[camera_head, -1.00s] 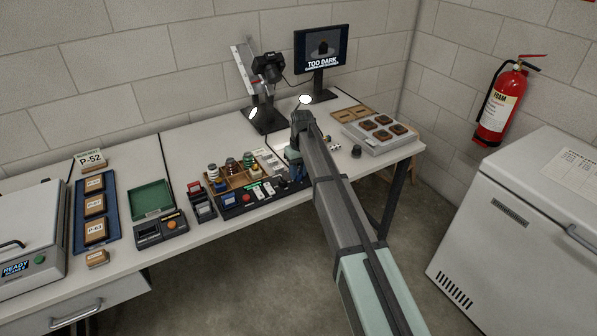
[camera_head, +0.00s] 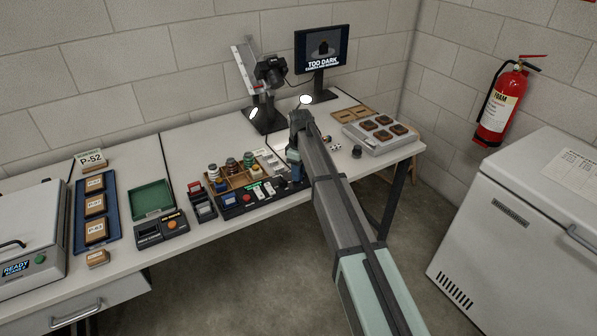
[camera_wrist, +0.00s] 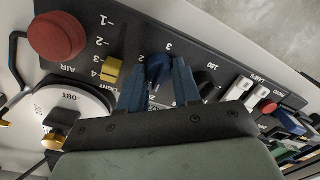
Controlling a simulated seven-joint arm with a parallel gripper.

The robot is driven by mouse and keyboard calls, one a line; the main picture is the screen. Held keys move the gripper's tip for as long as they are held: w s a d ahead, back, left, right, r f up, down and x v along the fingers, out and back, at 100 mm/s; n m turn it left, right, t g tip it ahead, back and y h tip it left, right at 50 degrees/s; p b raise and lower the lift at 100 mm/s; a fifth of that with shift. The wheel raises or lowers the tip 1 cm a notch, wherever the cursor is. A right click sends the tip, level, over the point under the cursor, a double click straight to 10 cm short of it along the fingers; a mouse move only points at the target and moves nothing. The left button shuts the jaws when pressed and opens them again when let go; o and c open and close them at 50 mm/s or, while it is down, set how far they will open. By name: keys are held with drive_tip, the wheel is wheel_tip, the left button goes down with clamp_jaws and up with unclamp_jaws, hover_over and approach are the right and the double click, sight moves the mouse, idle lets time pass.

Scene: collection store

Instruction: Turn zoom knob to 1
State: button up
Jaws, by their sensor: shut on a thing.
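In the wrist view a blue knob (camera_wrist: 158,68) sits on the black control panel (camera_wrist: 122,30), with the printed marks 2 and 3 beside it. My gripper (camera_wrist: 160,78) is shut on this knob, one blue finger on each side.
Near the blue knob are a red AIR knob (camera_wrist: 57,36), a yellow LIGHT slider knob (camera_wrist: 111,71) and a black knob (camera_wrist: 207,85). The camera (camera_head: 271,71) hangs on its stand behind, beside a monitor (camera_head: 321,48) reading TOO DARK. A specimen tray (camera_head: 382,134) stands at right.

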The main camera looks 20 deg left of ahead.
idle(0.4)
drive_tip(key=o, duration=1.1)
drive_tip(key=shift+c, duration=0.2)
wheel_tip(320, 180, up, 14)
drive_tip(key=shift+w, duration=0.35)
drive_tip(key=shift+d+f, duration=0.1)
drive_tip(key=shift+f, duration=0.1)
